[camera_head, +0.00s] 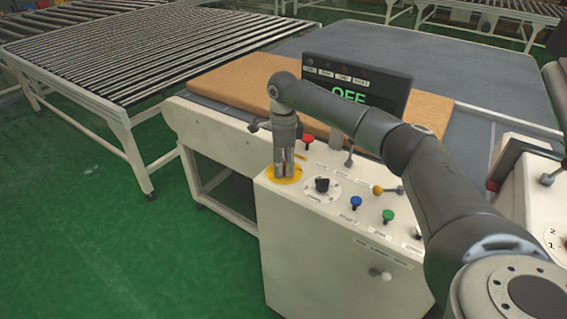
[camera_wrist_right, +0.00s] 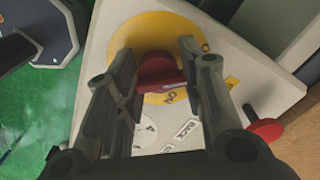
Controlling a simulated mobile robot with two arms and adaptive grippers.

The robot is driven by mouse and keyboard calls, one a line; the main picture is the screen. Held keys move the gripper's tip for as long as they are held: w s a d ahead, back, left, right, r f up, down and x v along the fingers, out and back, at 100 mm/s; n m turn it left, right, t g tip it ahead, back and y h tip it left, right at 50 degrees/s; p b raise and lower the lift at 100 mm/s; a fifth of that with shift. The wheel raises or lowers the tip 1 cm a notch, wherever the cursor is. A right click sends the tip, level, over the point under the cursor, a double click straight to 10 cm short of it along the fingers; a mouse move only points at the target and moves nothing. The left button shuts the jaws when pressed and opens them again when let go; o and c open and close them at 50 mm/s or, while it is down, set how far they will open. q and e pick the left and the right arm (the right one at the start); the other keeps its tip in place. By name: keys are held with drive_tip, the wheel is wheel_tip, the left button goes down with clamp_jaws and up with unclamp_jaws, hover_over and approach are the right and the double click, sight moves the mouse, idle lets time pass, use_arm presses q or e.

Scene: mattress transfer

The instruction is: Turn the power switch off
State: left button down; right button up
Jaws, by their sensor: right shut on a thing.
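The power switch (camera_wrist_right: 158,72) is a red knob on a round yellow plate (camera_wrist_right: 150,28) at the panel's corner, with "ON" lettering on the yellow in the right wrist view. My right gripper (camera_wrist_right: 160,85) is over it, a finger on each side, and is shut on the red knob. In the head view my right gripper (camera_head: 284,172) points down onto the yellow plate (camera_head: 284,180) and hides most of the knob. The display (camera_head: 375,78) behind the panel reads "OFF" in green, partly hidden by my right arm. My left gripper is not in view.
The white control panel (camera_head: 330,245) also carries a red button (camera_head: 308,140), a black selector knob (camera_head: 322,185), a blue button (camera_head: 356,202), a green button (camera_head: 388,215) and several levers. A brown mattress (camera_head: 235,85) lies behind. A roller conveyor (camera_head: 130,55) stands left, with clear green floor before it.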

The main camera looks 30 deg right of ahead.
drive_tip(key=shift+n, duration=0.6)
drive_tip(key=shift+r, duration=0.1)
drive_tip(key=o, duration=1)
wheel_tip(320, 180, up, 12)
drive_tip(key=shift+f, duration=0.1)
idle(0.3)
